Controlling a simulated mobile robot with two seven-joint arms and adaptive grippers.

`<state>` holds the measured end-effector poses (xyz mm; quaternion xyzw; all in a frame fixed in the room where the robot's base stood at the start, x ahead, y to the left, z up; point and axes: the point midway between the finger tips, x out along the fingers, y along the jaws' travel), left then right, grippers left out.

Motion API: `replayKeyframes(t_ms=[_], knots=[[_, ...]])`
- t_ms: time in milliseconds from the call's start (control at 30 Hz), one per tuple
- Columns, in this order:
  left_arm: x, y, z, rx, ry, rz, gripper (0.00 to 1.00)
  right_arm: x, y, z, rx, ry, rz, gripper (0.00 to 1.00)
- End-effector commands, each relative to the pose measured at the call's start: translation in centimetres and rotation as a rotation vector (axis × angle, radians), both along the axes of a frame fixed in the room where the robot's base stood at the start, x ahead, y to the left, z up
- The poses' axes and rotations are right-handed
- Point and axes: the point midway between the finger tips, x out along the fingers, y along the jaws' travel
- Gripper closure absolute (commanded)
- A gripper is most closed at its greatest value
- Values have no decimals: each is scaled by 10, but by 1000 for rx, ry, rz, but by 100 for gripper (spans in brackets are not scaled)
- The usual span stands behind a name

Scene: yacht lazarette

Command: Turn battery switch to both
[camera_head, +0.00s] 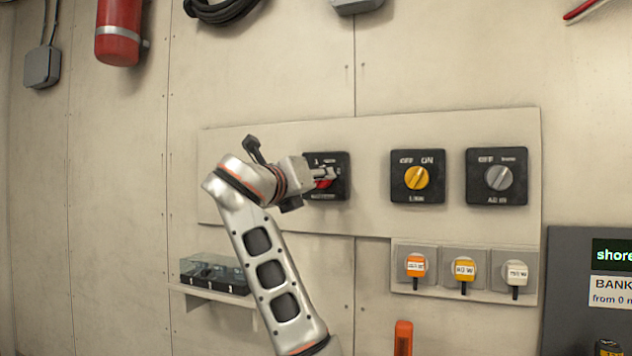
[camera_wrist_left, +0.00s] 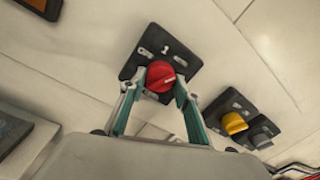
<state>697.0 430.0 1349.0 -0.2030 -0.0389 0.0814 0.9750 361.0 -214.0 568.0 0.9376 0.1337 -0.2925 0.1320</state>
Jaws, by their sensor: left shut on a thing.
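The battery switch is a black square plate (camera_head: 339,160) with a red knob (camera_head: 324,183), on the light wall panel. My left gripper (camera_head: 326,175) reaches it from the left and covers part of it in the head view. In the left wrist view, the red knob (camera_wrist_left: 160,76) sits between the two fingertips of my left gripper (camera_wrist_left: 157,90), which is shut on it. A "1" shows on the plate (camera_wrist_left: 163,50) above the knob; the other markings are too small to read. My right gripper is not in view.
To the right are a yellow-knob switch (camera_head: 417,177) and a grey-knob switch (camera_head: 498,177). Below them sit several labelled plugs (camera_head: 464,271). A small shelf (camera_head: 215,295) holds a clear-lidded box (camera_head: 212,272) at lower left. A dark board (camera_head: 570,300) stands at lower right.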

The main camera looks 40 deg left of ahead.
Motion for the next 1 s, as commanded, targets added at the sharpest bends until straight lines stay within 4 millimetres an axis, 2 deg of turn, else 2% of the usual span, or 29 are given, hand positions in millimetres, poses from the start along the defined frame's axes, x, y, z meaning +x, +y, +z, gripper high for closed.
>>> replayKeyframes(t_ms=[367, 867, 900, 967, 1000], knots=[[1, 0, -1, -151, -35, 0, 90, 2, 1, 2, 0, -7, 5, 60], [0, -1, -1, -170, -39, 0, 90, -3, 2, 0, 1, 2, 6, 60], [0, -1, -1, -170, -39, 0, 64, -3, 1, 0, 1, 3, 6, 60], [0, -1, -1, -170, -39, 0, 52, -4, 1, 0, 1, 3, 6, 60], [0, -1, -1, -170, -39, 0, 52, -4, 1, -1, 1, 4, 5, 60]])
